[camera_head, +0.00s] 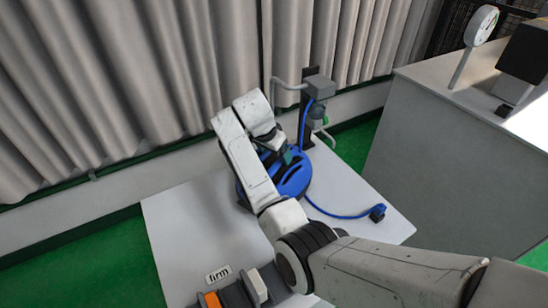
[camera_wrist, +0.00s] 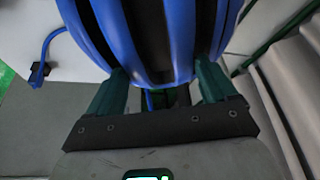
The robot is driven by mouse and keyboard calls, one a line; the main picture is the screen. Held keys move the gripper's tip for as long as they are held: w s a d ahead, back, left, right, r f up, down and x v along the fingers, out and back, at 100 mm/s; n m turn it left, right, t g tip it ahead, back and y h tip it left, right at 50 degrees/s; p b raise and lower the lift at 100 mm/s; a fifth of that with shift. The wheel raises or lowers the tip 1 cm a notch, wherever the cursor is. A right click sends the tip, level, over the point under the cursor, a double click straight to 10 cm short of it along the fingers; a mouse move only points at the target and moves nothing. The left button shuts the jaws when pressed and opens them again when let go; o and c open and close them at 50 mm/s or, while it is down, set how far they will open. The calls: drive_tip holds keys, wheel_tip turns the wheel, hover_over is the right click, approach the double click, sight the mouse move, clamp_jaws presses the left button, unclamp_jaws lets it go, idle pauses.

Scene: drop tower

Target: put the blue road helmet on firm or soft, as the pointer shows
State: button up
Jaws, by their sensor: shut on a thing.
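The blue road helmet (camera_head: 294,183), with dark vents, is above or on the white table, partly behind my arm in the head view; I cannot tell whether it touches the table. In the wrist view the helmet (camera_wrist: 180,35) fills the top middle, between my two green fingers. My gripper (camera_wrist: 160,84) is shut on it; the gripper (camera_head: 281,157) is partly hidden in the head view. A "firm" label (camera_head: 218,275) is at the table's near edge. A round dial (camera_head: 482,25) stands at the upper right; its pointer's reading is too small to tell. No "soft" label shows.
A dark post (camera_head: 306,125) with a grey head stands behind the helmet. A blue cord ends in a black piece (camera_head: 377,213) on the right of the white table (camera_head: 185,235). An orange block (camera_head: 211,299) and a pale block (camera_head: 257,285) sit by the label. A grey counter (camera_head: 440,150) stands right.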

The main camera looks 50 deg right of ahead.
drive_tip(key=shift+f, duration=1.4)
drive_tip(key=o, duration=1.6)
drive_tip(key=shift+o, duration=0.2)
drive_tip(key=b+v, duration=0.1)
drive_tip(key=v, duration=1.1)
drive_tip(key=shift+b, duration=0.4)
drive_tip(key=shift+s, duration=0.1)
